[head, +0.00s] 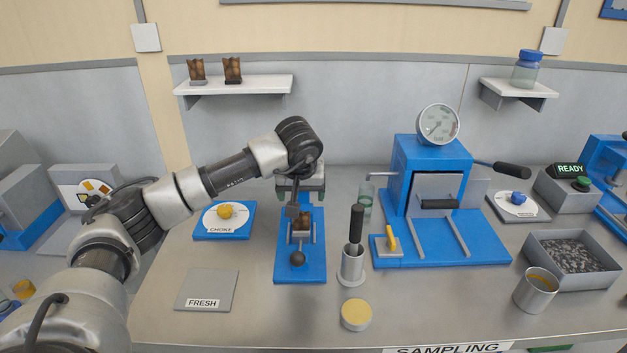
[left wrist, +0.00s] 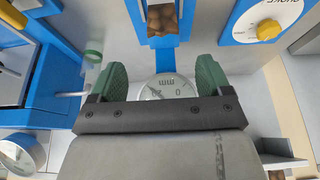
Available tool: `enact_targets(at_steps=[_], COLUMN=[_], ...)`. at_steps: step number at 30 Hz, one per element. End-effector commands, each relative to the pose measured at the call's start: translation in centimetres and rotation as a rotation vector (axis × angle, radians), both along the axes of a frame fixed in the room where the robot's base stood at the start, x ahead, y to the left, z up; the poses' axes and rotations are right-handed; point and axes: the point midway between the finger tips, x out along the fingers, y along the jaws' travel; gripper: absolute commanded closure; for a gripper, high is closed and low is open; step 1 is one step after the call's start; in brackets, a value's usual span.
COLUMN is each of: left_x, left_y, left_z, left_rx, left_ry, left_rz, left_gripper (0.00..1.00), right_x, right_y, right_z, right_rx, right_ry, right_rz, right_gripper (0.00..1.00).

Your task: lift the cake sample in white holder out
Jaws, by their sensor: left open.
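A brown, lumpy cake sample (head: 302,223) sits in the blue gauge stand (head: 288,266) on the bench, below my left gripper (head: 301,187). In the left wrist view the cake sample (left wrist: 163,20) shows at the top centre, with a pale edge at its near side. The holder's colour is hard to tell in the head view. In the left wrist view my left gripper (left wrist: 160,80) has its green pads wide apart, with the round mm dial (left wrist: 162,90) showing between them. The pads are apart from the sample. My right gripper is not in view.
Two more brown samples (head: 232,70) stand on the left wall shelf (head: 240,86). The CHOKE dial (head: 225,217) is left of the stand. A metal cup with a black-handled tool (head: 352,262) and the blue press (head: 430,165) are right. The FRESH plate (head: 207,289) is bare.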

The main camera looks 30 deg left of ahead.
Motion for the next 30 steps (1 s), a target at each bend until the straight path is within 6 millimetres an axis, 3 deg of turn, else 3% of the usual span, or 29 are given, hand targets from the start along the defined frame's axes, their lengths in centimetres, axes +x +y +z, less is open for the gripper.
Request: enact_targets(at_steps=[4, 12, 16, 21, 30], left_x=[0.4, 1.9, 2.5, 3.2, 3.4], left_y=[0.4, 1.3, 1.7, 2.0, 2.2], left_z=[-1.2, -5.7, -7.7, -9.3, -9.9], left_rx=[0.004, 0.002, 0.001, 0.001, 0.002], left_ry=[0.006, 0.006, 0.005, 0.003, 0.001], left_rz=[0.004, 0.003, 0.002, 0.001, 0.001], left_gripper=[0.21, 0.21, 0.21, 0.21, 0.21], right_x=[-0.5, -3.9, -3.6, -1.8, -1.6], right_y=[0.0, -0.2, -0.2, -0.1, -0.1], right_z=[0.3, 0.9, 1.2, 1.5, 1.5], right_rx=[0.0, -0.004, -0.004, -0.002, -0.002], right_ry=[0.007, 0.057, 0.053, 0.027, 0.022], right_rz=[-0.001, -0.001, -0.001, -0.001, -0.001], right_gripper=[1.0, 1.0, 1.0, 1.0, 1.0])
